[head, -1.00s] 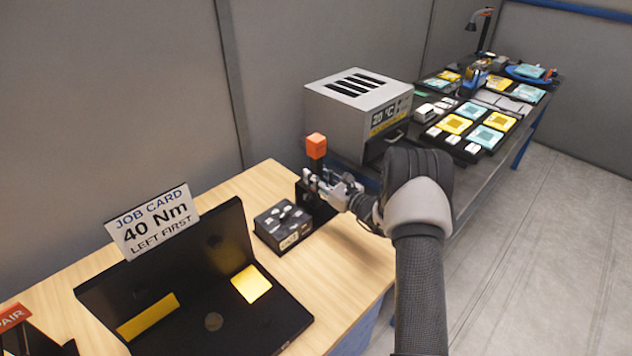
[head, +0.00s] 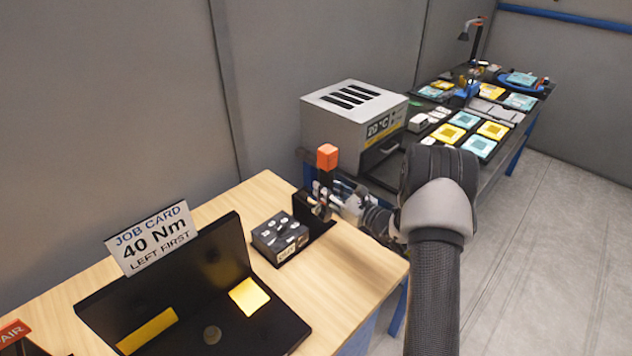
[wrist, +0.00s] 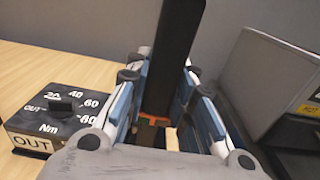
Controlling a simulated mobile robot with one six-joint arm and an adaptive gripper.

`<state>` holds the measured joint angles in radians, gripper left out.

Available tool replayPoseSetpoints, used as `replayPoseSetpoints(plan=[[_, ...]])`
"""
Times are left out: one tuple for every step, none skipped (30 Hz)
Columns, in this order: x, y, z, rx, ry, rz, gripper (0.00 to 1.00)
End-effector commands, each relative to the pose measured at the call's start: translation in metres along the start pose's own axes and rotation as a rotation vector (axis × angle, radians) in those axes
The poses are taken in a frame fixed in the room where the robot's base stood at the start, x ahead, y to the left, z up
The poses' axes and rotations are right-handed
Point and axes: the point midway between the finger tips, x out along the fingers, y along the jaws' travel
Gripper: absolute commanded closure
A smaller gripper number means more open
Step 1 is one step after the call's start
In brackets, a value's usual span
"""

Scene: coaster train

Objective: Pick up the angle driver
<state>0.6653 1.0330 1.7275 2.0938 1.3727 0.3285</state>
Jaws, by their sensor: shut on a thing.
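The angle driver is a dark upright tool with an orange block (head: 327,157) on its top, at the back right of the wooden bench in the head view. My gripper (head: 325,192) is shut around its dark body below the orange block. In the wrist view the black shaft (wrist: 176,55) rises between my two blue-and-grey fingers (wrist: 165,110). A small orange part shows low between them. The driver's lower end is hidden by my fingers, and I cannot tell whether it touches the black holder (head: 318,230).
A dark box marked OUT with Nm settings (head: 281,238) stands just left of the holder. A grey oven (head: 340,137) stands close behind on the right. The bench's front right is clear.

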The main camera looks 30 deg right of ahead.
Motion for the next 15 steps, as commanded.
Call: replayPoseSetpoints(plan=[[-0.014, -0.003, 0.006, -0.002, -0.006, -0.006, 1.0], [-0.022, -0.003, 0.006, -0.002, -0.007, -0.006, 1.0], [-0.032, -0.004, 0.006, -0.002, -0.006, -0.007, 1.0], [-0.04, -0.004, 0.006, -0.002, -0.006, -0.007, 1.0], [-0.048, -0.003, 0.006, -0.002, -0.008, -0.007, 1.0], [-0.057, -0.003, 0.005, -0.003, -0.006, -0.007, 1.0], [-0.064, -0.003, 0.005, -0.003, -0.007, -0.006, 1.0], [-0.07, -0.003, 0.005, -0.002, -0.007, -0.007, 1.0], [-0.078, -0.003, 0.005, -0.002, -0.007, -0.005, 1.0], [-0.084, -0.003, 0.005, -0.004, -0.007, -0.006, 1.0], [-0.089, -0.003, 0.005, -0.004, -0.006, -0.005, 1.0], [-0.095, -0.002, 0.005, -0.003, -0.007, -0.005, 1.0], [-0.099, -0.002, 0.005, -0.003, -0.007, -0.005, 1.0], [-0.103, -0.002, 0.005, -0.003, -0.008, -0.004, 1.0], [-0.107, -0.002, 0.004, -0.004, -0.007, -0.003, 1.0]])
